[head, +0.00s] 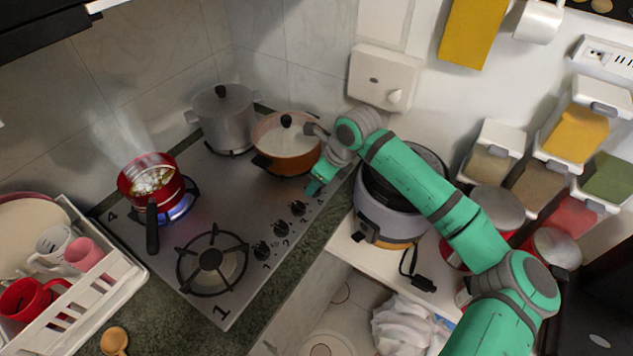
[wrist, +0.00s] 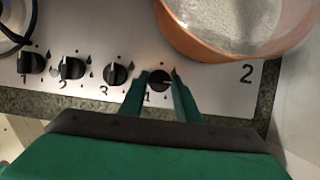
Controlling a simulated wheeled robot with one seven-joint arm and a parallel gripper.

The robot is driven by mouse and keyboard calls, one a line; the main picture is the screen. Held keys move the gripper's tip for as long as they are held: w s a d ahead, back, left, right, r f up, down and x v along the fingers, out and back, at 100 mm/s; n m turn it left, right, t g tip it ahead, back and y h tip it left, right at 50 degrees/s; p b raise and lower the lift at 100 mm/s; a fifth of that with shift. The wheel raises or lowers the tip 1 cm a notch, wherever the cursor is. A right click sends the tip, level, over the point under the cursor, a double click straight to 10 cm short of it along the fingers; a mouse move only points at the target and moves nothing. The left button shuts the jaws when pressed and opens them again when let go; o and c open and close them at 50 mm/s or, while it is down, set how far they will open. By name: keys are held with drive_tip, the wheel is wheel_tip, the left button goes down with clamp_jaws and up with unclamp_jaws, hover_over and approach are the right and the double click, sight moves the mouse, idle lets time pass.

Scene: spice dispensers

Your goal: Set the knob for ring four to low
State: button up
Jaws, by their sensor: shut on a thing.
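The knob for ring four (wrist: 160,81) is the rightmost black knob of the row in the wrist view. Its pale mark points to the right, while the other knobs' marks point up. My gripper (wrist: 159,76) has its two green fingers on either side of this knob and is shut on it. In the head view my gripper (head: 314,186) covers that knob at the far end of the row. Ring four, marked by a painted 4 (head: 112,216), bears a red pot (head: 150,181) with a long black handle. A blue flame (head: 181,207) burns under it.
Other knobs (head: 298,208) line the hob's front edge beside my gripper. An orange pot (head: 287,145) stands close behind it, and a grey pot (head: 224,119) farther back. A rice cooker (head: 391,204) stands at the right. The front burner (head: 211,259) is empty.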

drive_tip(key=m+h, duration=0.1)
drive_tip(key=m, duration=0.2)
drive_tip(key=m+t+h, duration=0.1)
drive_tip(key=m, duration=0.2)
drive_tip(key=shift+s+a+m, duration=0.15)
drive_tip(key=shift+m, duration=0.15)
drive_tip(key=m+h, duration=0.1)
drive_tip(key=m, duration=0.1)
drive_tip(key=m+t+h, duration=0.1)
drive_tip(key=m, duration=0.2)
drive_tip(key=shift+a, duration=0.2)
drive_tip(key=shift+m, duration=0.4)
drive_tip(key=o, duration=1)
drive_tip(key=shift+o, duration=0.2)
drive_tip(key=shift+r, duration=0.1)
drive_tip(key=v, duration=1)
drive_tip(key=shift+s+r, duration=0.2)
drive_tip(key=shift+r, duration=0.1)
